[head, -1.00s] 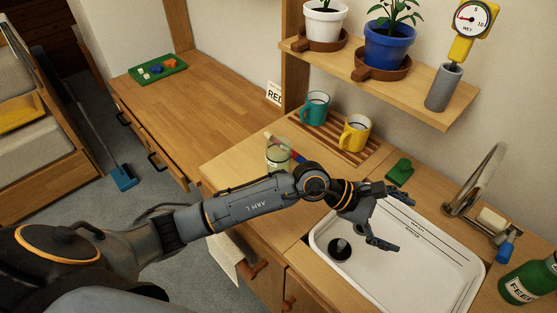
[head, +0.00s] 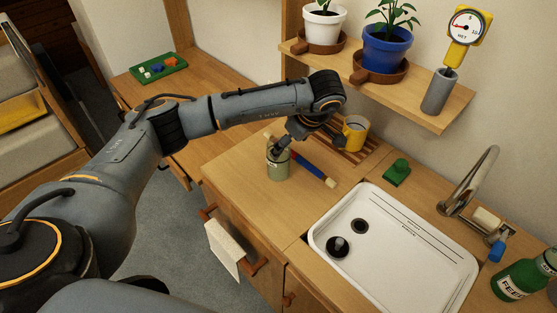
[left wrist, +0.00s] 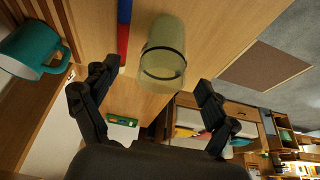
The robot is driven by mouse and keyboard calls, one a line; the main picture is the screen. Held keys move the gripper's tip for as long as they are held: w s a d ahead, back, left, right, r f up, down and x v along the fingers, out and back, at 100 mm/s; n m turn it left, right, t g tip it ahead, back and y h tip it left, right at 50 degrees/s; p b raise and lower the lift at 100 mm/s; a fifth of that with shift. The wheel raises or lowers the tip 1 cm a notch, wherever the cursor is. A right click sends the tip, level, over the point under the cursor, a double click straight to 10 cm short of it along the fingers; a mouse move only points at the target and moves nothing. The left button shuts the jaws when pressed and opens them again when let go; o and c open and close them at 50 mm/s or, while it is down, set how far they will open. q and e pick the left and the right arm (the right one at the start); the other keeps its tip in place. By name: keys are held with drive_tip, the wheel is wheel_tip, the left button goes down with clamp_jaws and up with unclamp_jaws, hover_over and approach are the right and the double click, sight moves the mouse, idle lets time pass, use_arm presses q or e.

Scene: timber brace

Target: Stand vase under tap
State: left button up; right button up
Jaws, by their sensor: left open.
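The vase, a greenish see-through cylinder (head: 278,169) with a dark band, stands upright on the wooden counter left of the sink. It also shows in the left wrist view (left wrist: 165,48). My left gripper (head: 284,147) is open at the vase's upper part; in the left wrist view its fingertips (left wrist: 153,80) are spread either side of the vase's near end, with gaps showing. The metal tap (head: 474,182) arches at the right of the white sink (head: 400,265). My right gripper is out of view.
A red and blue stick (head: 315,173) lies right beside the vase. A yellow mug (head: 354,135) stands on the slatted rack behind; a teal mug (left wrist: 32,48) shows in the wrist view. A black plug (head: 338,246) lies in the otherwise clear sink. The plant shelf (head: 425,100) overhangs the back.

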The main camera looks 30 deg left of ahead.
sight(287, 149)
use_arm(q)
drive_tip(key=x, duration=0.4)
drive_tip(key=p+x, duration=0.1)
drive_tip(key=x, duration=0.1)
drive_tip(key=p+x, duration=0.1)
drive_tip(key=x, duration=0.1)
drive_tip(key=shift+s+a+r, duration=0.15)
drive_tip(key=shift+s+a, duration=0.15)
drive_tip(key=shift+a, duration=0.05)
drive_tip(key=shift+f, duration=0.25)
drive_tip(key=c, duration=1.3)
drive_tip(key=shift+w, duration=0.1)
drive_tip(key=shift+c, duration=1.1)
drive_tip(key=shift+r, duration=0.15)
